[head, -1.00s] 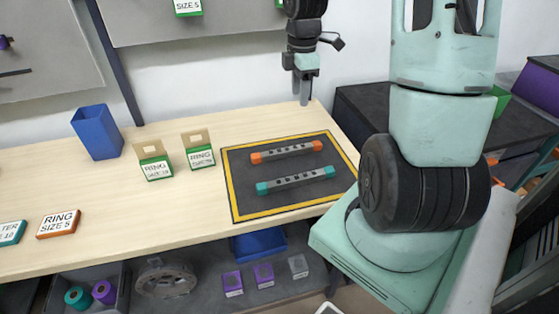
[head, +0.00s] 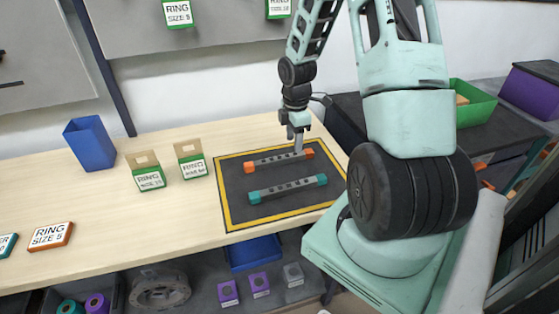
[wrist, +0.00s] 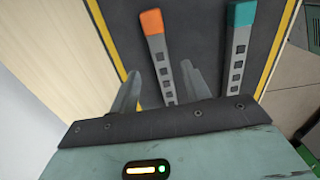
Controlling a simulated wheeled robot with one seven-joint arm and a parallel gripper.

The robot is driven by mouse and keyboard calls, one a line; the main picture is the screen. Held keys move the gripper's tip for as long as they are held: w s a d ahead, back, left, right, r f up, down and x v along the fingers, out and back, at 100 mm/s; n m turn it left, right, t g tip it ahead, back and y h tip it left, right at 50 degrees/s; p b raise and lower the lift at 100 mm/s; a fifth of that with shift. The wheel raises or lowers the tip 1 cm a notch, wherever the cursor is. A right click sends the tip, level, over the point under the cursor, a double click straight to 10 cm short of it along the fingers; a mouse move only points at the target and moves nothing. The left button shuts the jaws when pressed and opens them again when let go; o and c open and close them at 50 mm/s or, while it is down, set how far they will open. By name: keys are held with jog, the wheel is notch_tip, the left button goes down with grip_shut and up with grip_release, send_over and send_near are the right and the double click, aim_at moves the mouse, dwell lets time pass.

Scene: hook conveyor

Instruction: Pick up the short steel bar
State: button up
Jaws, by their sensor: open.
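Two grey steel bars with square holes lie on the dark mat. One has orange ends; this orange-ended bar (head: 278,160) lies farther back and looks slightly shorter. The teal-ended bar (head: 288,188) lies nearer the front. My gripper (head: 297,150) is over the right part of the orange-ended bar. In the wrist view, my gripper (wrist: 158,84) is open, with one finger on each side of the orange-ended bar (wrist: 163,68). The teal-ended bar (wrist: 237,55) is outside the fingers, to the right. I cannot tell whether the fingers touch the bar or mat.
The mat (head: 236,205) has a yellow border on the wooden table (head: 120,225). Left of it stand two ring boxes (head: 148,178) (head: 190,166) and a blue bin (head: 90,145). An orange-edged ring sign (head: 50,236) lies farther left. A green bin (head: 475,105) is at right.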

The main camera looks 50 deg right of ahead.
aim_at(292, 155)
notch_tip(292, 155, down, 5)
jog(key=shift+a+r+p, duration=0.1)
jog(key=shift+a+p, duration=0.05)
jog(key=shift+p, duration=0.2)
grip_shut()
